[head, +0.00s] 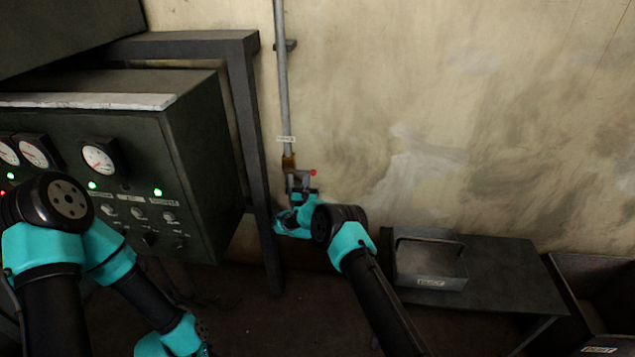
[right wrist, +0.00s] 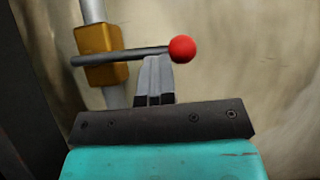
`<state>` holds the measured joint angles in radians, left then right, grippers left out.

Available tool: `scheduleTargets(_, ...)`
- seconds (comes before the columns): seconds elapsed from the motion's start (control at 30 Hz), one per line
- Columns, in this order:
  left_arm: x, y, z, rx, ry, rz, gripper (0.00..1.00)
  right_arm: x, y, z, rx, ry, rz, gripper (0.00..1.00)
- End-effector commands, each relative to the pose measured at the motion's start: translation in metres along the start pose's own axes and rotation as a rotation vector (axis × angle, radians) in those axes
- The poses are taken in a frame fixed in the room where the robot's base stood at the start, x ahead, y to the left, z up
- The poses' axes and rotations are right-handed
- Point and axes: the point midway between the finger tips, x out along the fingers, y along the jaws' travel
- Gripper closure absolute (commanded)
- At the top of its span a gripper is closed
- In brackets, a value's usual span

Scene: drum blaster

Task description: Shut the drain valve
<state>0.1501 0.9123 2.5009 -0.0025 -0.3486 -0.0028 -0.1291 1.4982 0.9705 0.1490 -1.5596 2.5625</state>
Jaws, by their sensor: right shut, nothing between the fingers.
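The drain valve has a brass body (head: 288,162) on a vertical grey pipe against the wall. It also shows in the right wrist view (right wrist: 105,65). Its dark lever (right wrist: 125,54) lies nearly level across the pipe and ends in a red knob (right wrist: 182,49) on the right; the knob shows small in the head view (head: 313,173). My right gripper (right wrist: 154,62) is shut and empty, its fingertips at the lever's lower edge between body and knob; I cannot tell if they touch. My left arm reaches down at lower left; its gripper is out of frame.
A dark control cabinet (head: 215,165) with gauges and green lights stands at left, beside a metal frame leg (head: 248,130). A low dark table (head: 510,280) at right holds a grey metal bin (head: 430,283). Bare wall lies right of the pipe.

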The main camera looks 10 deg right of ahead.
Motion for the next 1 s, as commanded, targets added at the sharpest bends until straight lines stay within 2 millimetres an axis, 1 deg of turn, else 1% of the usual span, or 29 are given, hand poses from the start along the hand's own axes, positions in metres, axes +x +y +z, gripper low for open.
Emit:
scheduleTargets(0.27,0.0,0.0,0.0,0.0,0.0,0.0,0.6,0.001,-0.002,0.0,0.0,-0.001,-0.003,1.0)
scheduleTargets(0.47,0.0,0.0,0.0,0.0,0.0,0.0,0.6,-0.006,-0.002,-0.007,-0.001,0.001,-0.003,1.0)
scheduleTargets(0.73,0.0,0.0,0.0,0.0,0.0,0.0,0.6,-0.029,-0.003,-0.03,-0.003,0.001,-0.005,1.0)
scheduleTargets(0.87,0.0,0.0,0.0,0.0,0.0,0.0,0.6,-0.045,-0.002,-0.029,-0.002,0.002,-0.004,1.0)
scheduleTargets(1.0,0.0,0.0,0.0,0.0,0.0,0.0,0.6,-0.067,-0.001,-0.03,-0.002,0.002,-0.004,1.0)
